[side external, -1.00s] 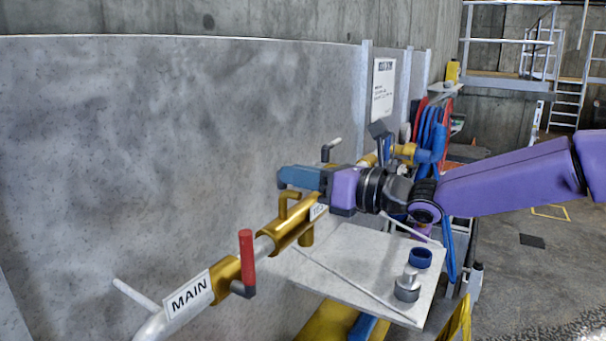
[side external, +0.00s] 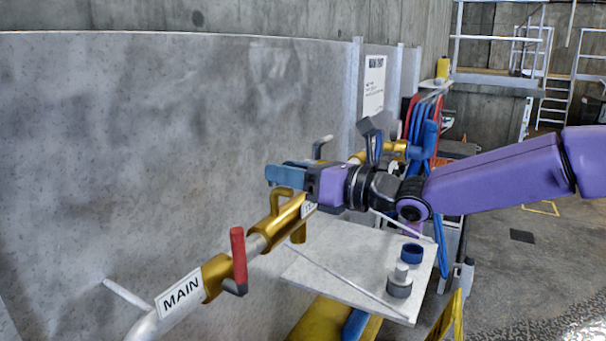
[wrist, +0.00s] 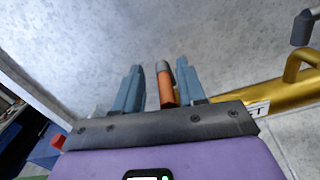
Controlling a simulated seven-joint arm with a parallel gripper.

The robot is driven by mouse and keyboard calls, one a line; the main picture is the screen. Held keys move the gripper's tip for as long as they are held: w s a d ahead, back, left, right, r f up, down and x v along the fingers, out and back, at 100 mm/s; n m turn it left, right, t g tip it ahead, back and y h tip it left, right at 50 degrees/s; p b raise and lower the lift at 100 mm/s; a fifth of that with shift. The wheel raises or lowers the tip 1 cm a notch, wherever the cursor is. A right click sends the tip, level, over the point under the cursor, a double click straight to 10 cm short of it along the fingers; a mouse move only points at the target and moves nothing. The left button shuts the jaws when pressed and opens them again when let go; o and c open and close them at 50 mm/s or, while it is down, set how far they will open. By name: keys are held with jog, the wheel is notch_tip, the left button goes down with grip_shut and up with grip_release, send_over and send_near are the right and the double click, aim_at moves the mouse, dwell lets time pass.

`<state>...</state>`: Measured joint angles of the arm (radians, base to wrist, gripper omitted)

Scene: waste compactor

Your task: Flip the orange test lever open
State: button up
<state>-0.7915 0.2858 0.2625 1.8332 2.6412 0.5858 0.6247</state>
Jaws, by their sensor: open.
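The orange test lever (wrist: 165,90) shows in the wrist view as an orange stick with a grey tip. It stands between my gripper's two blue-grey fingers, closer to the right one, with a gap on its left. My gripper (wrist: 158,66) is open around it, and the fingers do not appear closed on it. In the side external view my gripper (side external: 270,174) is at the wall, just above the brass pipe (side external: 286,218). The lever is hidden behind the gripper there. A label behind the gripper is mostly covered.
A red lever (side external: 238,255) stands on the pipe by the MAIN label (side external: 180,292). A grey-handled lever (side external: 321,146) is just beyond my gripper. A shelf (side external: 345,260) below my wrist carries a metal knob-like part (side external: 400,284) and a blue ring (side external: 411,254). The concrete wall is close.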

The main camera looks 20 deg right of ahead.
jog(key=v, duration=1.7)
jog(key=shift+s+d+r, duration=0.1)
jog(key=shift+d, duration=0.05)
